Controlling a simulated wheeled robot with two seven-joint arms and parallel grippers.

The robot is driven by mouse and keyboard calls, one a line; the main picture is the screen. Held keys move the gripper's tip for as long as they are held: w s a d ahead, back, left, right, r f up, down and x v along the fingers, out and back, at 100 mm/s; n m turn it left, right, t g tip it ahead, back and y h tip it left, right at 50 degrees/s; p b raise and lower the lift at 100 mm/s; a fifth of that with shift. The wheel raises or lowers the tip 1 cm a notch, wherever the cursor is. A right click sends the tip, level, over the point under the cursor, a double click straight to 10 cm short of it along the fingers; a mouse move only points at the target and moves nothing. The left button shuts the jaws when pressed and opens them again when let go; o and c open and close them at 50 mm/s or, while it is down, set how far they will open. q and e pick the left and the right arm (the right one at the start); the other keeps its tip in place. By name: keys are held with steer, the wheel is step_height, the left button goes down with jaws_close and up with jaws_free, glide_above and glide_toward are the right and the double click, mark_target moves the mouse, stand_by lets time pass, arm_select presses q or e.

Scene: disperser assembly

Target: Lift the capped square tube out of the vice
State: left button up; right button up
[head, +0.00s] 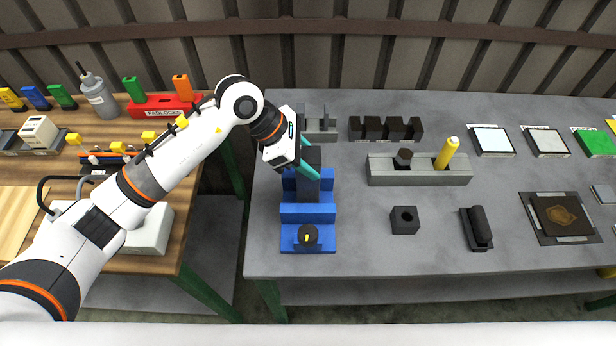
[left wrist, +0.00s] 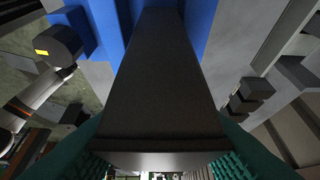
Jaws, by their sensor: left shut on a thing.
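The capped square tube (head: 313,158) is dark and stands upright at the blue vice (head: 308,214) on the grey table. In the left wrist view the tube (left wrist: 162,75) runs down between blue vice parts (left wrist: 198,22), and a seam near its close end marks the cap. Its lower end is hidden, so I cannot tell how deep it sits. My left gripper (head: 308,162) is shut on the tube's upper part, with teal fingers on either side. The same gripper (left wrist: 162,160) shows at the bottom of the left wrist view. My right gripper is not in view.
The vice's black knob (head: 307,236) faces the front edge. A grey holder (head: 420,177) with a yellow piece, a black square block (head: 404,220) and a row of dark blocks (head: 385,128) stand to the right. A grey fixture (head: 320,127) stands close behind the vice.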

arm_select(q)
steer(key=shift+r, duration=0.2)
steer(key=shift+c, duration=0.5)
steer(key=shift+r+p, duration=1.4)
steer(key=shift+r, duration=2)
